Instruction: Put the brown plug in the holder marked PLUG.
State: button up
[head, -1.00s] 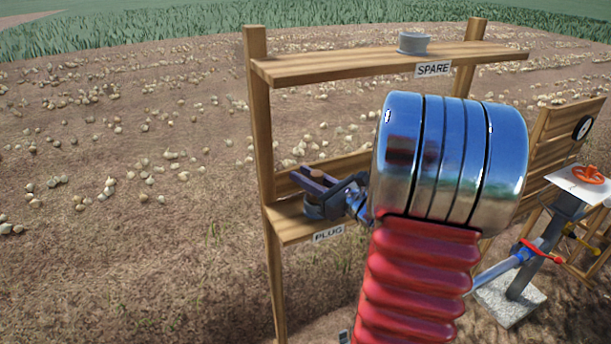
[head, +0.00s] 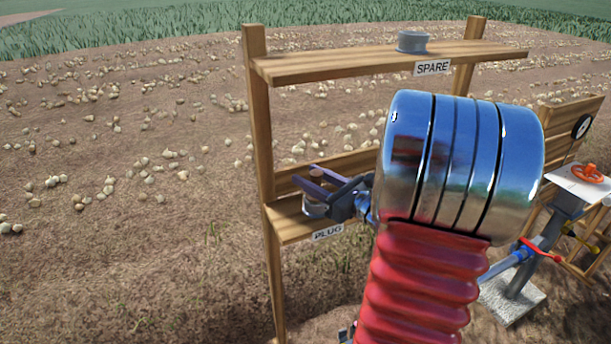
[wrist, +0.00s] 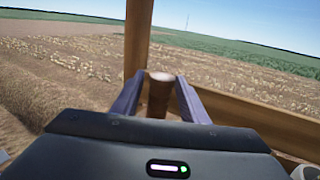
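The brown plug (wrist: 160,92) stands upright between the fingers of my gripper (wrist: 159,90) in the wrist view, with narrow gaps at its sides. The gripper looks open around it. In the head view my gripper (head: 318,182) reaches over the lower shelf from the right. The grey holder (head: 314,210) sits on that shelf, above the PLUG label (head: 328,232), partly covered by the fingers. The plug is over or in this holder; its lower end is hidden.
The upper wooden shelf (head: 370,66) carries a grey holder (head: 413,42) above the SPARE label (head: 432,68). A wooden post (head: 258,120) stands left of my gripper. At the right are an orange handwheel (head: 587,174) and a red lever (head: 541,250).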

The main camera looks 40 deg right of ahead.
jog(key=s+d, duration=0.1)
jog(key=s, duration=0.8)
jog(key=shift+s, duration=0.35)
dwell(0.4)
jog(key=w+a+f+n+g+y, duration=0.2)
jog(key=a+n+g+y, duration=0.8)
jog(key=a, duration=1.1)
jog(key=s+a+f+n+g+h, duration=0.4)
jog(key=s+a+n+h, duration=0.55)
jog(key=n, duration=0.65)
jog(key=shift+w+a+r+n+t+h, duration=0.35)
jog(key=shift+r+n, duration=0.5)
jog(key=shift+n, duration=0.6)
jog(key=shift+a+r+n+t+h, duration=0.15)
jog(key=shift+r+n+h, duration=0.25)
jog(key=shift+r+n, duration=0.8)
jog(key=shift+w+a+r+n+t+h, duration=0.1)
jog(key=shift+w+r+n+t+h, duration=0.25)
jog(key=shift+n, duration=1.4)
jog(key=shift+s+r, duration=0.15)
